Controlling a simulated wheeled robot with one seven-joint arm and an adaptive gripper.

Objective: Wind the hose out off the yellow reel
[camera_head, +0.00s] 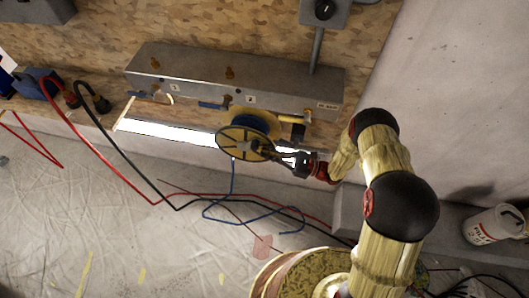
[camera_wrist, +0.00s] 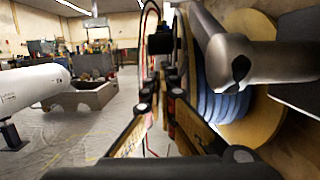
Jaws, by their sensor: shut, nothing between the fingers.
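The yellow reel (camera_head: 232,143) is mounted at the front of a grey metal box on the wall, with blue hose (camera_head: 248,122) wound on its drum. A blue length hangs below the reel and lies in loops on the floor. My gripper (camera_head: 273,153) is at the right front side of the reel's outer disc. In the wrist view the reel (camera_wrist: 262,112) fills the right side, its blue coils (camera_wrist: 222,105) beside my gripper (camera_wrist: 165,85). A grey rounded bar (camera_wrist: 245,60) crosses in front of the reel. My gripper is shut and empty; whether it touches the reel is unclear.
The grey box (camera_head: 200,75) carries taps with blue handles and a yellow fitting (camera_head: 292,119) right of the reel. Red and black hoses (camera_head: 125,165) run across the sheeted floor. The left floor is mostly clear.

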